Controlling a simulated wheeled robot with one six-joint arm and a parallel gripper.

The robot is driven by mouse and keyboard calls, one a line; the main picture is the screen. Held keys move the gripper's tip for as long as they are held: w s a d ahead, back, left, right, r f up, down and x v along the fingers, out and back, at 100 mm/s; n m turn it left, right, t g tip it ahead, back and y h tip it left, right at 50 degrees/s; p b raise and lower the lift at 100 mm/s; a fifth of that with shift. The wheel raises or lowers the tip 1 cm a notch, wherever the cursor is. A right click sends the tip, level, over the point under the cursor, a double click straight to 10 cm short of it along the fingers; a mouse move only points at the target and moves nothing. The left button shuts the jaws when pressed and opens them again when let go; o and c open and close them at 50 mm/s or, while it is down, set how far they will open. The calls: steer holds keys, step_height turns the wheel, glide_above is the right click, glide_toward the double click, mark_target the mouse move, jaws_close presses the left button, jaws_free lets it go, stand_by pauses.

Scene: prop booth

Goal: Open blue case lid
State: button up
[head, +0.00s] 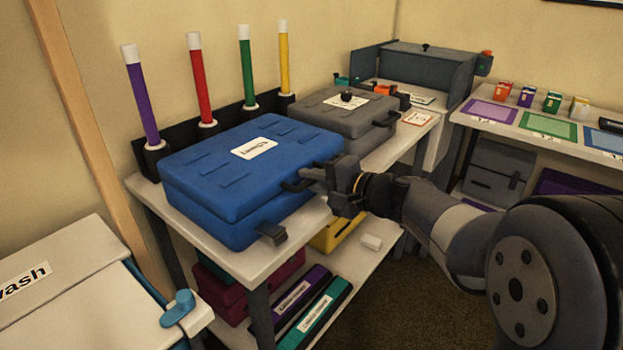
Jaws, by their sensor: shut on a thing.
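The blue case (215,185) lies flat on the upper shelf of a table in the head view, with a white label (254,148) on its lid (210,165). The lid looks down on the base. A dark latch (271,234) sticks out at the near front corner. My gripper (314,178) reaches in from the right and is shut on the dark front handle (296,185) of the case. My fingers partly hide the handle and the front edge there.
A grey case (345,110) stands close behind the blue one. Purple, red, green and yellow tubes (245,70) stand upright along the wall. Several cases (290,300) lie on the lower shelf. A counter with a blue tap-like part (178,308) is at lower left.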

jaws_close()
steer(key=shift+r, duration=0.1)
